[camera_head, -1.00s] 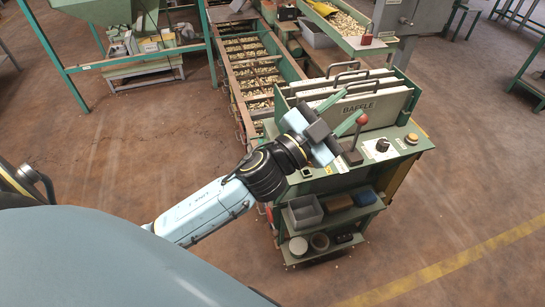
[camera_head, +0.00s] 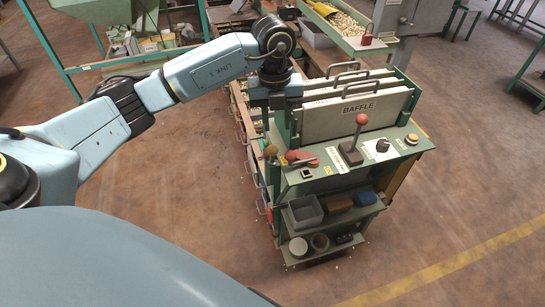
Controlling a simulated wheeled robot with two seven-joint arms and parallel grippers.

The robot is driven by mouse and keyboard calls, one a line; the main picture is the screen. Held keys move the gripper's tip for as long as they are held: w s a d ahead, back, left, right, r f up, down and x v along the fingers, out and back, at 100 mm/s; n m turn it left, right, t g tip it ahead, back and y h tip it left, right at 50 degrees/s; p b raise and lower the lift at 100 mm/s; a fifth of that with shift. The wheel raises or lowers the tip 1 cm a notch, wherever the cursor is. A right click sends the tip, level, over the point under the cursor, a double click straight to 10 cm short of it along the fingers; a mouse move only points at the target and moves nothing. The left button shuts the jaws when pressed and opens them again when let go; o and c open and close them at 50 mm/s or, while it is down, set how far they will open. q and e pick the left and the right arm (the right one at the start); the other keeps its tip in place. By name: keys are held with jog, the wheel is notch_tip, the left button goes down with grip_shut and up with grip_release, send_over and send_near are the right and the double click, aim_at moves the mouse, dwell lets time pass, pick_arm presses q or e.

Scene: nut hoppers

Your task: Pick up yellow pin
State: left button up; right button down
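A small yellow ball-shaped knob (camera_head: 271,150), which looks like the head of the yellow pin, shows at the left end of the green console (camera_head: 330,172). A pin shaft below it cannot be made out. My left gripper (camera_head: 278,128) points down just above and behind the knob, at the console's left end. Its fingers look spread apart, with nothing visible between them, though they blend with the green panel there. Whether a finger touches the knob cannot be told. My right gripper is out of view.
A red-ended item (camera_head: 291,156) lies close right of the knob. A red-knobbed lever (camera_head: 361,119) stands upright on the console. White baffle plates (camera_head: 358,114) with handles rise behind it. Shelves below hold a grey bin (camera_head: 305,212). The floor in front is clear.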

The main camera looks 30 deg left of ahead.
aim_at(273, 155)
pick_arm(q)
jog(key=shift+y, duration=0.3)
jog(key=f, duration=0.4)
jog(key=a+f, duration=0.1)
jog(key=f, duration=0.2)
jog(key=shift+a, duration=0.1)
jog(key=shift+f+b, duration=0.45)
jog(key=shift+f, duration=2.6)
jog(key=shift+r, duration=0.1)
jog(key=c, duration=0.6)
